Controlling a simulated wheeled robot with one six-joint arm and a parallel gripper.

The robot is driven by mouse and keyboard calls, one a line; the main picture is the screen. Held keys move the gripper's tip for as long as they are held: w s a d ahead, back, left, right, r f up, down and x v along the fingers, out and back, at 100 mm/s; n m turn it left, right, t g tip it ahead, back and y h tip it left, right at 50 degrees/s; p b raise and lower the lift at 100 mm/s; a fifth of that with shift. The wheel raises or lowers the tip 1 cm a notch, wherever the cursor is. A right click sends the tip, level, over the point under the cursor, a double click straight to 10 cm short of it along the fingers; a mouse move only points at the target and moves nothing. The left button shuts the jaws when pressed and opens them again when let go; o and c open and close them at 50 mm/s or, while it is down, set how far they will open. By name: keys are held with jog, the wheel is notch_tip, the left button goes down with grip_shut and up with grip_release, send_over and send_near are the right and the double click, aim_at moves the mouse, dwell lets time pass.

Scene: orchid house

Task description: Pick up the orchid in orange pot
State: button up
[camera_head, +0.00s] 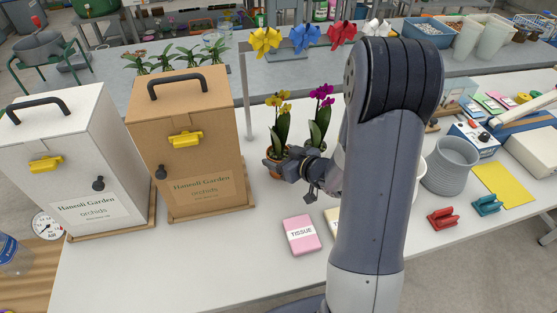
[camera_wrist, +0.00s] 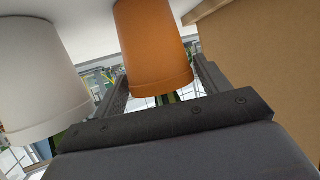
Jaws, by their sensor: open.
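The orchid in the orange pot (camera_head: 273,167) has yellow flowers and stands on the white table, to the right of the tan box. My gripper (camera_head: 285,168) is at this pot, and its fingers partly cover the pot in the head view. In the wrist view the orange pot (camera_wrist: 152,45) appears upside down. It lies between the two open fingers of my gripper (camera_wrist: 161,72). Its right side is close to one finger; I cannot tell whether they touch. The flowers are not clear in that view.
A white pot (camera_wrist: 38,75) is beside my gripper in the wrist view. The tan box (camera_head: 190,145) stands close on the left. A pink tissue pack (camera_head: 301,235) lies in front.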

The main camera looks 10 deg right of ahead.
jog(key=shift+x, duration=1.5)
jog(key=shift+r, duration=0.1)
jog(key=c, duration=0.8)
